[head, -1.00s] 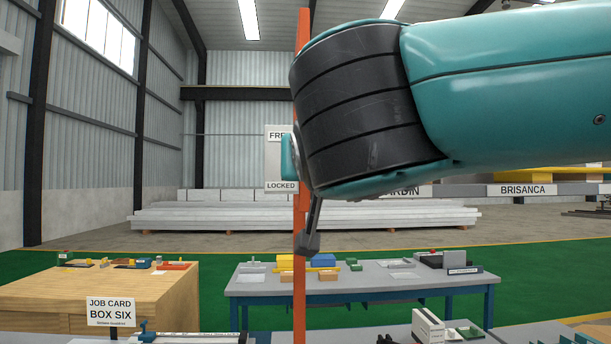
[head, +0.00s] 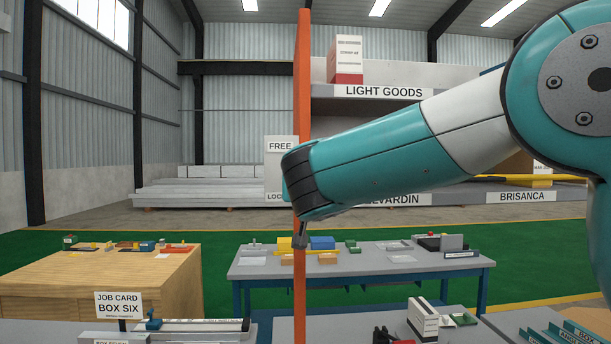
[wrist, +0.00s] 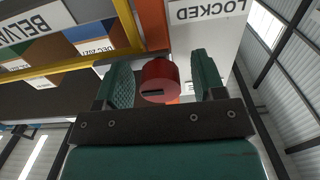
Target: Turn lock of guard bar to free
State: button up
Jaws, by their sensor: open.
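The lock is a red round knob (wrist: 160,76) with a dark slot, seen in the wrist view on the orange guard bar. The orange bar (head: 302,90) stands upright in the head view. A pale plate (head: 279,148) behind it reads FREE at the top; its lower word is partly covered by my wrist. LOCKED shows upside down on the plate in the wrist view (wrist: 207,30). My gripper (wrist: 160,62) is open, with one green finger on each side of the knob and gaps visible. In the head view my wrist hides the knob.
A shelf marked LIGHT GOODS (head: 383,91) stands behind my arm. A wooden bench (head: 100,275) is at left and a blue-legged table (head: 360,262) is beyond the bar, both with small parts. A JOB CARD BOX SIX sign (head: 119,305) stands at front left.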

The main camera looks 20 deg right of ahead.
grip_shut()
